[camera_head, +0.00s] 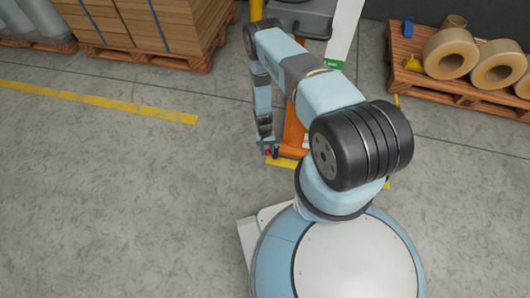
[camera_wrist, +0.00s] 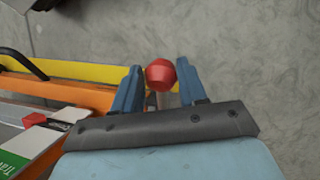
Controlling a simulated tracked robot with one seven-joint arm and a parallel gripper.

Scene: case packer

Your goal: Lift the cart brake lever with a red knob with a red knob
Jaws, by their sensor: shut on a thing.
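The red knob (camera_wrist: 160,74) of the brake lever sits between the two blue fingers of my gripper (camera_wrist: 159,68) in the wrist view. The fingers are shut on it, one on each side. A short piece of the lever's stem shows below the knob; the rest is hidden behind my gripper. The orange cart (camera_wrist: 72,93) with a yellow edge lies beside and behind the lever. In the head view my gripper (camera_head: 267,150) points down at the left side of the orange cart (camera_head: 293,135), where a small red spot shows at the fingertips.
A pallet with cardboard stacks (camera_head: 150,25) stands at the back left. A pallet with large tan rolls (camera_head: 450,52) stands at the right. A white panel with a green label (camera_head: 343,35) rises behind my arm. The grey floor at left is clear, with a yellow line (camera_head: 100,103).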

